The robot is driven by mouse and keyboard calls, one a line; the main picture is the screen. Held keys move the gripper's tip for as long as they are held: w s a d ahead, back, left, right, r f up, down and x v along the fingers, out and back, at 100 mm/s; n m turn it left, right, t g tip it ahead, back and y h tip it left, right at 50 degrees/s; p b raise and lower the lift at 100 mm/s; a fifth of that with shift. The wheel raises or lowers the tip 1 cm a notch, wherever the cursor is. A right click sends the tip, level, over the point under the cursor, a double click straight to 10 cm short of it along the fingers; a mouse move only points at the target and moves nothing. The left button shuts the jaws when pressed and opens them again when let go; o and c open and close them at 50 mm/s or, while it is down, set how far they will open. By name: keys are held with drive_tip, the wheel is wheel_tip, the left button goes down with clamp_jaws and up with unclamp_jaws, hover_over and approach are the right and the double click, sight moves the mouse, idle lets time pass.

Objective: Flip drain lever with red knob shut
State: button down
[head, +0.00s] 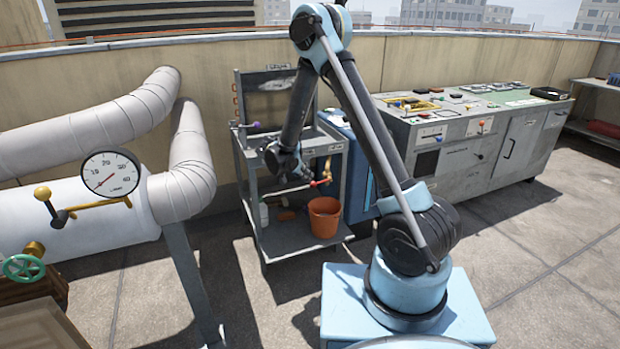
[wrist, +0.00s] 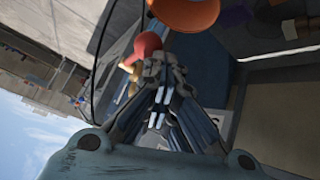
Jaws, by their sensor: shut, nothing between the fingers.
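The drain lever's red knob (head: 314,183) shows in the head view, at the front of a grey metal cart, with a brass valve body (head: 328,166) beside it. My gripper (head: 304,176) is just behind and left of the knob. In the wrist view the red knob (wrist: 147,44) is right by the tips of my gripper (wrist: 163,66), with a brass part (wrist: 132,82) to its left. The gripper is shut and holds nothing. I cannot tell whether its fingers touch the knob. Part of the lever is hidden by the gripper.
An orange bucket (head: 325,218) stands on the cart's lower shelf (head: 290,243) below the lever; it also shows in the wrist view (wrist: 186,12). Thick pipes with a gauge (head: 111,173) are at left. A grey control cabinet (head: 470,150) is at right. Open floor lies in front.

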drive_tip(key=shift+d, duration=0.35)
wheel_tip(320, 180, up, 3)
drive_tip(key=w, duration=0.2)
drive_tip(key=s+a, duration=0.5)
drive_tip(key=a, duration=0.3)
drive_tip(key=shift+s+a+r, duration=0.3)
drive_tip(key=shift+r, duration=0.05)
